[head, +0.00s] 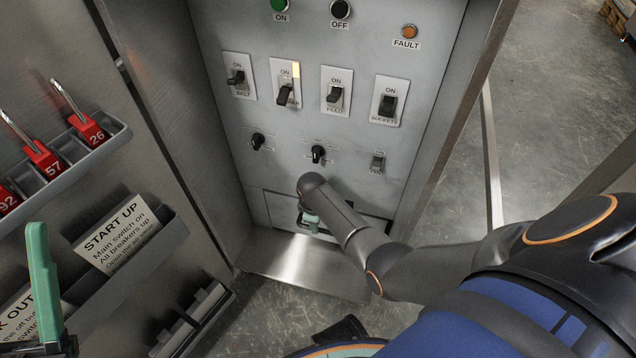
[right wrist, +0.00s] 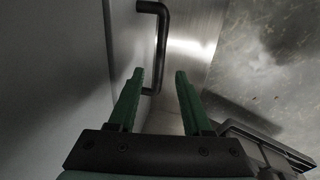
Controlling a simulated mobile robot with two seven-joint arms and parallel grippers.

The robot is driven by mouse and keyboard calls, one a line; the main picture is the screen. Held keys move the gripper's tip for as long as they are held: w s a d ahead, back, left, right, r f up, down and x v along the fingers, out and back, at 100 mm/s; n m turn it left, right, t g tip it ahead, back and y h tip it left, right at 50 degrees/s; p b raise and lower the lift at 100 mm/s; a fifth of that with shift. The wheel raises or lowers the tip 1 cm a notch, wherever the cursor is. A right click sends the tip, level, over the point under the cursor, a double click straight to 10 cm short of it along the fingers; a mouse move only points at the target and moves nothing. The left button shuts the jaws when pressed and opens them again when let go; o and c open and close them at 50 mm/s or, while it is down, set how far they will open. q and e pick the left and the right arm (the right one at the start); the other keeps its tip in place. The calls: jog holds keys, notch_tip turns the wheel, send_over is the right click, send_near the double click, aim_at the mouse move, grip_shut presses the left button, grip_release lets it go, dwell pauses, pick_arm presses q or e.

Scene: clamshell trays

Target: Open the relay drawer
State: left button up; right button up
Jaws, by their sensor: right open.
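The relay drawer (head: 283,210) is a pale panel low in the grey cabinet, partly hidden by my right arm. It looks flush with the cabinet front. Its dark bar handle (right wrist: 161,45) shows in the right wrist view. My right gripper (head: 311,222) is at the drawer front. In the right wrist view its two green fingers (right wrist: 160,74) are open, and the handle's lower end appears between the tips. I cannot tell whether they touch it. My left gripper (head: 45,285) is at the lower left, away from the drawer; only one green finger shows clearly.
Above the drawer are breaker switches (head: 285,95), rotary knobs (head: 318,154) and buttons. The open door at left carries red padlocks (head: 87,128) and a START UP card (head: 117,235) in holders. A metal sill (head: 300,262) lies below the drawer. Open floor (head: 560,110) lies right.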

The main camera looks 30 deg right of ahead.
pick_arm(q)
jog(key=shift+w+d+f+b, duration=0.1)
jog(key=shift+d+f+b, duration=0.1)
jog(key=shift+f+b, duration=0.85)
jog(key=shift+w+d+f+b, duration=0.15)
jog(key=shift+f+b, duration=0.45)
jog(key=shift+f, duration=0.8)
pick_arm(e)
jog(key=shift+w+d+f, duration=0.1)
jog(key=shift+d+f, duration=0.05)
jog(key=shift+f, duration=0.7)
jog(key=shift+w+d+f, duration=0.1)
jog(key=shift+w+f, duration=0.05)
jog(key=shift+f, duration=0.75)
jog(key=shift+w+d+f, duration=0.1)
jog(key=shift+d+f, duration=0.05)
jog(key=shift+f, duration=0.7)
pick_arm(q)
jog(key=shift+s, duration=0.1)
jog(key=shift+r, duration=0.1)
pick_arm(e)
grip_shut()
